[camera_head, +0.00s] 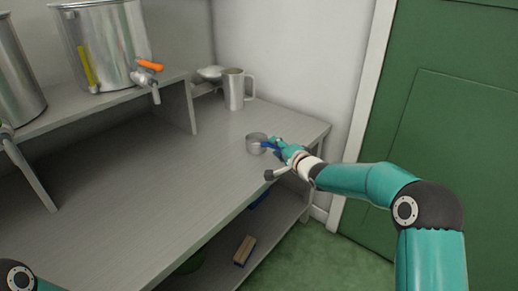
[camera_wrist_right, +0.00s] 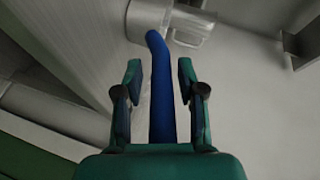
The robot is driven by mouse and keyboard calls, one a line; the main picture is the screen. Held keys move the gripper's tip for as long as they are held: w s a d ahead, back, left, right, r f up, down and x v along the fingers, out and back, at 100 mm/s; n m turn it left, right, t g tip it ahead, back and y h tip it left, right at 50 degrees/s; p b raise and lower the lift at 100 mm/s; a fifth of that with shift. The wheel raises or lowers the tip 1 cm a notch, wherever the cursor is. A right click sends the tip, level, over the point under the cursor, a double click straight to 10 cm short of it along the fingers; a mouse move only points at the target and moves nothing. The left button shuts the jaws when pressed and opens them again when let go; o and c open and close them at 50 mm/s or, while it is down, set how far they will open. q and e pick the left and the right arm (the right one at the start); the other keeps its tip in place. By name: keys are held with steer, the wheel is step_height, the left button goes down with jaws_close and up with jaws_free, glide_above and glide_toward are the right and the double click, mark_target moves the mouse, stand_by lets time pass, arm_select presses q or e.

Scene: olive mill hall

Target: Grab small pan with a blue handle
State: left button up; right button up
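The small metal pan (camera_head: 254,146) stands on the grey bench near its right end. Its blue handle (camera_head: 266,147) points toward my right gripper (camera_head: 277,147), which is at the handle. In the right wrist view the blue handle (camera_wrist_right: 161,85) runs between the two fingers of my right gripper (camera_wrist_right: 160,90). The fingers are apart, with a gap on each side of the handle. The pan (camera_wrist_right: 168,22) shows at the top of that view, partly cut off. My left gripper is not in view; only a part of my left arm shows at the bottom left.
A metal mug (camera_head: 235,92) and a scale-like item (camera_head: 210,73) stand at the back of the bench (camera_head: 130,190). Large steel tanks (camera_head: 104,45) stand on a raised shelf at left. A brush-like block (camera_head: 244,250) lies on the lower shelf. A green door (camera_head: 460,120) is at right.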

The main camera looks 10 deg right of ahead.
jaws_close()
steer(key=shift+r, duration=0.15)
